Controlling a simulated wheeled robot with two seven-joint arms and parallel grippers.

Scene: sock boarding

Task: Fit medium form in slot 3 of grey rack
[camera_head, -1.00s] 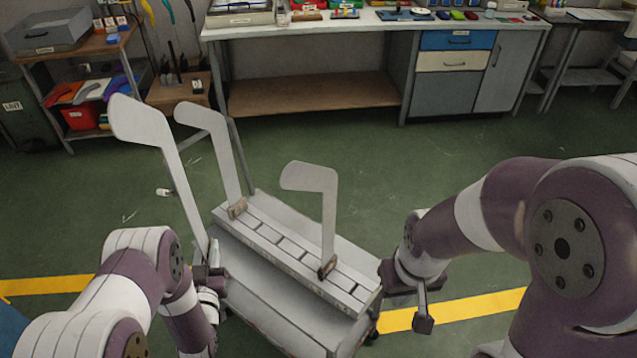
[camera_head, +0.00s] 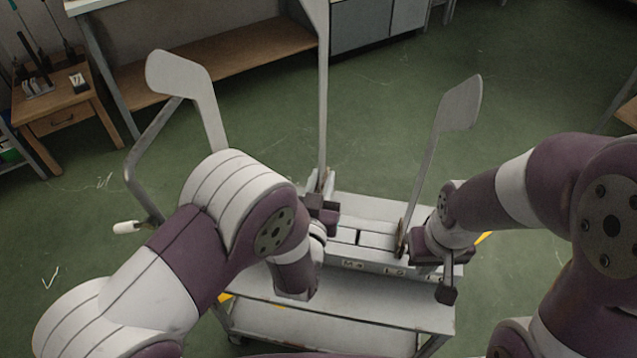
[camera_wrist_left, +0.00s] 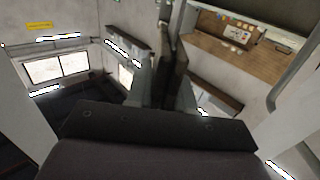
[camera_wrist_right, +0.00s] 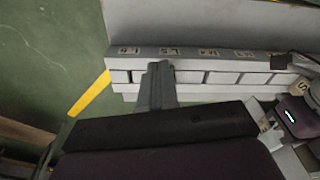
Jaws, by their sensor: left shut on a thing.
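My left gripper (camera_head: 322,212) is shut on a tall white flat form (camera_head: 323,100), upright at the left part of the grey rack (camera_head: 375,206). I cannot read its size or tell whether its foot is in a slot. Another white form (camera_head: 190,82) stands farther left, its lower part hidden by my left arm. A third white form (camera_head: 455,105) stands toward the rack's right end, leaning right in the picture. My right gripper (camera_head: 447,285) is shut and empty before the rack's right end.
A workbench (camera_head: 200,45) is behind and a small wooden table (camera_head: 70,115) is at far left. Green floor is free around the cart.

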